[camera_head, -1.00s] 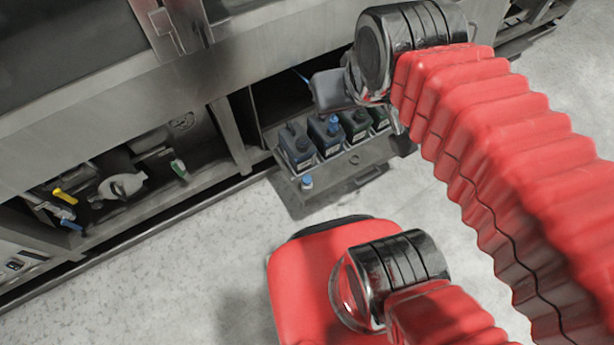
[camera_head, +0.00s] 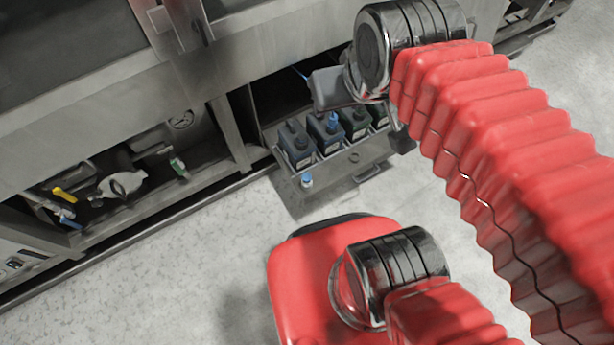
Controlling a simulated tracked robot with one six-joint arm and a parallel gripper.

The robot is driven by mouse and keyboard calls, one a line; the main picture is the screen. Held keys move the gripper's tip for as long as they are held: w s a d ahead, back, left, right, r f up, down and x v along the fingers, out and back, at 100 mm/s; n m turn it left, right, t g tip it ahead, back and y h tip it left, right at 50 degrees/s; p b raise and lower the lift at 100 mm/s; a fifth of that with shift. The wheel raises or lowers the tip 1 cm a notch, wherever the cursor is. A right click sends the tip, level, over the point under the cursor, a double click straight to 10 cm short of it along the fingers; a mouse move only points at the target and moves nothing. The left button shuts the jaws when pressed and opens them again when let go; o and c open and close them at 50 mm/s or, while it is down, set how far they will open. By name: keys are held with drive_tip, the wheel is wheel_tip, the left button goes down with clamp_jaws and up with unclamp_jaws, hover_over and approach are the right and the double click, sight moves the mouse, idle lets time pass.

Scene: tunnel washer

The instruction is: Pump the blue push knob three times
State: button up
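A blue knob-like top (camera_head: 333,119) shows on one of the dark canisters in the pull-out tray (camera_head: 350,163), under the machine. A smaller blue cap (camera_head: 307,180) stands on the tray's front edge. I cannot tell for certain which of them is the push knob. My arm reaches in from the right, and its wrist is above and right of the canisters. A grey end part (camera_head: 331,88) of my arm juts left, just above the canister with the blue top, apparently apart from it in the picture. My gripper's fingers cannot be made out clearly, nor any contact.
Several dark canisters (camera_head: 297,146) fill the tray, close together. A steel frame post (camera_head: 231,135) stands left of them, and the machine's steel beam (camera_head: 270,50) runs above. A yellow handle (camera_head: 64,194) and a pump-like part (camera_head: 122,184) sit lower left. The floor (camera_head: 180,270) is clear.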

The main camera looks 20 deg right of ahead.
clamp_jaws()
idle(0.3)
idle(1.0)
